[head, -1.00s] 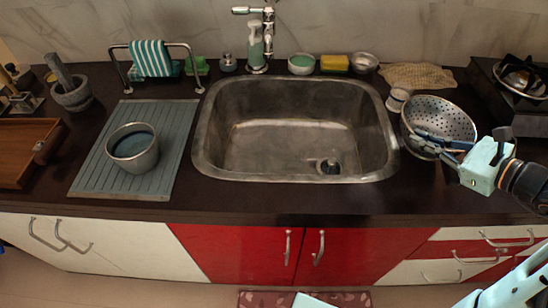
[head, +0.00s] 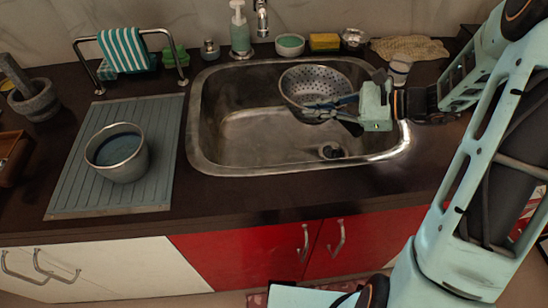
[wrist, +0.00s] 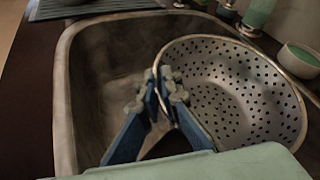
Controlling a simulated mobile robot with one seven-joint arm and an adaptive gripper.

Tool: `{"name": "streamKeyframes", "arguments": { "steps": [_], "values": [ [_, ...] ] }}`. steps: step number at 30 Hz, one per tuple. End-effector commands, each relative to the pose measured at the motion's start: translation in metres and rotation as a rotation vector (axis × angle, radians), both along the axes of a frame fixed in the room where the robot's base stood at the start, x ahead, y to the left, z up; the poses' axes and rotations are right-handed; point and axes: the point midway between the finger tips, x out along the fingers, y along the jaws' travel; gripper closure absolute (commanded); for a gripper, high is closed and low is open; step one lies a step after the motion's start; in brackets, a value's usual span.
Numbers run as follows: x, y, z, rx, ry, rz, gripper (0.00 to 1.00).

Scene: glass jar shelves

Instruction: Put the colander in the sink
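The colander (head: 307,86) is a perforated metal bowl. In the head view it is over the back right part of the sink (head: 228,160). My gripper (head: 325,107) reaches in from the right and is shut on the colander's near rim. In the wrist view the fingertips (wrist: 165,90) pinch the rim and its handle loop, and the colander (wrist: 235,95) tilts with its inside toward the camera. The sink basin shows behind and left of it, with its rim (wrist: 62,90). Whether the colander touches the basin is hard to tell.
A grey drainboard (head: 75,190) with a metal pot (head: 118,152) lies left of the sink. The faucet (head: 261,18), soap bottle (head: 240,35), green bowl (head: 290,45) and yellow sponge (head: 324,42) stand behind it. A small cup (head: 400,68) stands at the right.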

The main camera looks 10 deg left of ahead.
Motion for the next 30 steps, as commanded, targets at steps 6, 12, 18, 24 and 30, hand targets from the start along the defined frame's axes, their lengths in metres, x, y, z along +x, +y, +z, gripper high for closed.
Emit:
{"name": "streamKeyframes", "arguments": {
  "steps": [6, 12, 18, 24, 30],
  "values": [
    [-0.02, 0.062, -0.051, -0.02, -0.003, 0.252, 1.0],
    [-0.032, 0.086, -0.065, -0.032, -0.004, 0.365, 1.0],
    [-0.036, 0.091, -0.083, -0.034, 0.001, 0.389, 1.0],
    [-0.036, 0.091, -0.12, -0.034, 0.002, 0.387, 1.0],
    [-0.035, 0.09, -0.139, -0.035, 0.0, 0.386, 1.0]
  ]
}}
